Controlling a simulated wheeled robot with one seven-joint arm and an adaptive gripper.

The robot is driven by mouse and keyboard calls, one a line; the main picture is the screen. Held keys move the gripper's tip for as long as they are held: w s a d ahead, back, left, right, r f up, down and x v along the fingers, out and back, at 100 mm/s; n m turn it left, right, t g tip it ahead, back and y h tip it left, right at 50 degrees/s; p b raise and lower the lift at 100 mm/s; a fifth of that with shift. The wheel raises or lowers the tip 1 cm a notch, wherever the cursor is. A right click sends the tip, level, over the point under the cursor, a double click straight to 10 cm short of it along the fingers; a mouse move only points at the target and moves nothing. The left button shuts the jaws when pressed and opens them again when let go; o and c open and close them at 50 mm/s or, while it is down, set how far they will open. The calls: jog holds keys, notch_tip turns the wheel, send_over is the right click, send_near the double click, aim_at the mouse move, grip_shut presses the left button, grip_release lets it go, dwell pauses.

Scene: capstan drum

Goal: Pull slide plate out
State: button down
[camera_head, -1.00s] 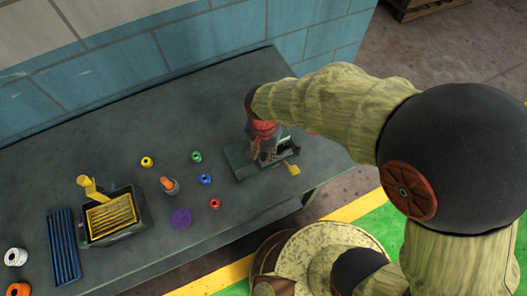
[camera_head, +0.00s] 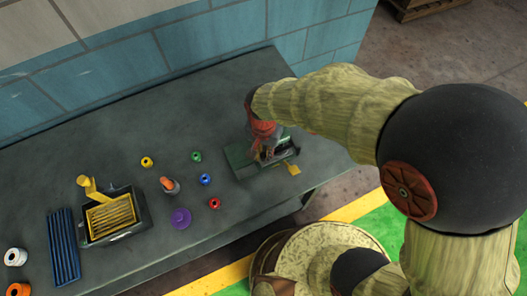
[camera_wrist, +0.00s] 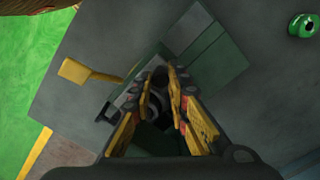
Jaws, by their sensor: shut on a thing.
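A green fixture (camera_head: 240,162) stands on the bench near its right end. A yellow tab (camera_head: 292,169) sticks out from its front right side; it also shows at the upper left of the wrist view (camera_wrist: 80,72). I cannot tell for sure which part is the slide plate. My gripper (camera_head: 264,155) reaches down over the fixture's right part. In the wrist view its yellow and black fingers (camera_wrist: 165,84) are close together on a dark part of the fixture (camera_wrist: 155,102). The fingers hide most of that part.
Small coloured spools, such as a green one (camera_head: 196,156) and a red one (camera_head: 215,203), stand left of the fixture. A purple round piece (camera_head: 180,218) and a box with yellow slats (camera_head: 110,214) lie further left. The bench's front edge is close to the fixture.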

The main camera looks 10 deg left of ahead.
jog(key=shift+a, duration=0.1)
jog(key=s+a, duration=0.1)
jog(key=a, duration=0.1)
jog(key=s+a+p, duration=0.1)
jog(key=s+a, duration=0.1)
jog(key=a, duration=0.1)
jog(key=s+a, duration=0.2)
jog(key=shift+a, duration=0.3)
jog(key=shift+r, duration=0.1)
jog(key=c, duration=1.8)
grip_release()
jog(key=shift+s+a, duration=0.15)
jog(key=shift+c, duration=0.2)
jog(key=shift+o, duration=0.8)
notch_tip(320, 180, up, 12)
